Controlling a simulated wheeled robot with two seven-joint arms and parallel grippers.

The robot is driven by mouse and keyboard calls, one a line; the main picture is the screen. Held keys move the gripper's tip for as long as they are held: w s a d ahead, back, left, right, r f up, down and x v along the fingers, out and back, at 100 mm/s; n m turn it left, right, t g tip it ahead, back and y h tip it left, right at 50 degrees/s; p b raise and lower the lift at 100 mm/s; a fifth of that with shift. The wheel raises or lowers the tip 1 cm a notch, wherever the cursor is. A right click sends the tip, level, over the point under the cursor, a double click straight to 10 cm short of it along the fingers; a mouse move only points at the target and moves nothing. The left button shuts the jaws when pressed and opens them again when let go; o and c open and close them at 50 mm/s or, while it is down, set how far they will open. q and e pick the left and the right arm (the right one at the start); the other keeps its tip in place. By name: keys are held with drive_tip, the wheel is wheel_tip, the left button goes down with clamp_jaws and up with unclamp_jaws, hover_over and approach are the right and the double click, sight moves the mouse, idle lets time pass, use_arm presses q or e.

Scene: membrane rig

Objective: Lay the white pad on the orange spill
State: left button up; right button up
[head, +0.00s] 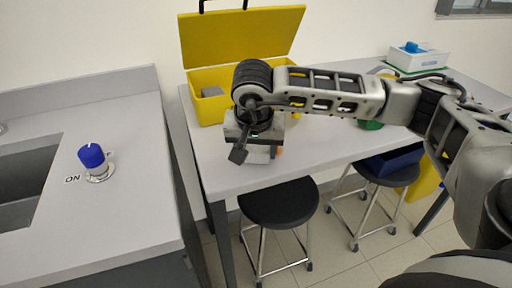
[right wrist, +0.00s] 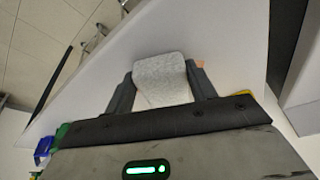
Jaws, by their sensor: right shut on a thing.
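The white pad (right wrist: 162,76) is a pale, speckled piece between the two fingers of my right gripper (right wrist: 161,88), which is shut on it. In the head view the right gripper (head: 256,143) points down over the front left part of the grey table, and part of the pad (head: 259,156) shows below it. A small bit of the orange spill (head: 280,150) shows just right of the pad; it also shows by a fingertip in the right wrist view (right wrist: 200,64). The rest of the spill is hidden. I cannot tell whether the pad touches the table. My left gripper is out of view.
An open yellow case (head: 207,108) stands behind the gripper. A white box (head: 418,60) sits at the back right, and a green object (head: 371,125) lies below my forearm. A counter with a blue knob (head: 91,155) is at left. Stools (head: 279,203) stand in front.

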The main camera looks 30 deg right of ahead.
drive_tip(key=o, duration=1)
drive_tip(key=shift+f, duration=0.1)
drive_tip(key=shift+o, duration=0.2)
drive_tip(key=shift+r+p, duration=0.35)
drive_tip(key=b+v, duration=0.1)
drive_tip(key=v, duration=1)
drive_tip(key=shift+r, duration=0.35)
drive_tip(key=shift+s, duration=0.1)
